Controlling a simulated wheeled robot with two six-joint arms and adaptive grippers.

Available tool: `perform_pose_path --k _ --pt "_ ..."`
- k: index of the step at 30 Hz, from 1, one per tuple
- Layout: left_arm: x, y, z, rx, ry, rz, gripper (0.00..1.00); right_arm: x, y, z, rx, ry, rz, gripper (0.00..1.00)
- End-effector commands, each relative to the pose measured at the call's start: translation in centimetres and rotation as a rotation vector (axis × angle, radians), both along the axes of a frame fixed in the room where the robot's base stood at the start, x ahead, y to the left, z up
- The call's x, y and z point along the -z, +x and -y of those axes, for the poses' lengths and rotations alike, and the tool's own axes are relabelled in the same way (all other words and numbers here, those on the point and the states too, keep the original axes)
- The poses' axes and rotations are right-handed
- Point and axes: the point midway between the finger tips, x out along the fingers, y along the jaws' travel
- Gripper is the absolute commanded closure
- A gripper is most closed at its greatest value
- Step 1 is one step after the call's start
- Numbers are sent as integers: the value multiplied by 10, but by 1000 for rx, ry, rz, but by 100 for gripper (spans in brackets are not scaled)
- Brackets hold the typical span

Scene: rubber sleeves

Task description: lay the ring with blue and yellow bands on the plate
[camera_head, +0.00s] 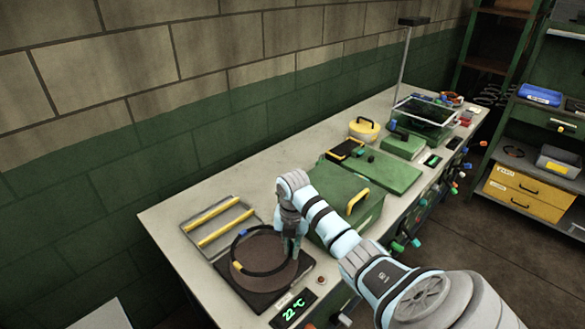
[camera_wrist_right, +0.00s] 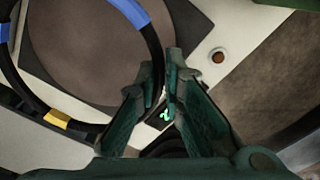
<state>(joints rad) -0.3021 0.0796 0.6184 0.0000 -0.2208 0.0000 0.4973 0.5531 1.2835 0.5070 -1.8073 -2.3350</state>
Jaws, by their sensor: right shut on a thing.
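The black ring with blue and yellow bands (camera_head: 236,251) hangs over the round brown plate (camera_head: 276,277), seeming slightly above it and set toward its left side. I cannot tell whether any part touches. My right gripper (camera_head: 292,248) points down at the ring's right side and is shut on it. In the right wrist view the ring (camera_wrist_right: 152,45) runs between the two green fingertips of the gripper (camera_wrist_right: 166,80). The plate (camera_wrist_right: 85,45) lies beneath it there. My left gripper is not in view.
A rack with two yellow bars (camera_head: 213,222) stands behind the plate. A green box with a yellow handle (camera_head: 345,205) is close to the right. A green temperature display (camera_head: 292,309) and a small round knob (camera_head: 321,280) sit in front.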

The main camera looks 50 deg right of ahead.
Motion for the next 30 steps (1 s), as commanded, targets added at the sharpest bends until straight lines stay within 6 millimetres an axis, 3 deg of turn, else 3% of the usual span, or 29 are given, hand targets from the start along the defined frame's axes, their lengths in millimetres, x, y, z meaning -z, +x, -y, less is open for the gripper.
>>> perform_pose_path --k 6,11,22,23,26,30 --pt "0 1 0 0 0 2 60 25 -5 4 11 1 -3 100" --pt "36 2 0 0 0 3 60 61 -2 3 7 0 1 100" --pt "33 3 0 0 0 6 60 59 -2 2 5 1 1 100" --pt "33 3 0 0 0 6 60 59 -2 2 5 0 0 88" --pt "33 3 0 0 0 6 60 59 -2 2 5 0 0 72" --pt "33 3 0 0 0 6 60 58 -2 2 5 0 0 71"
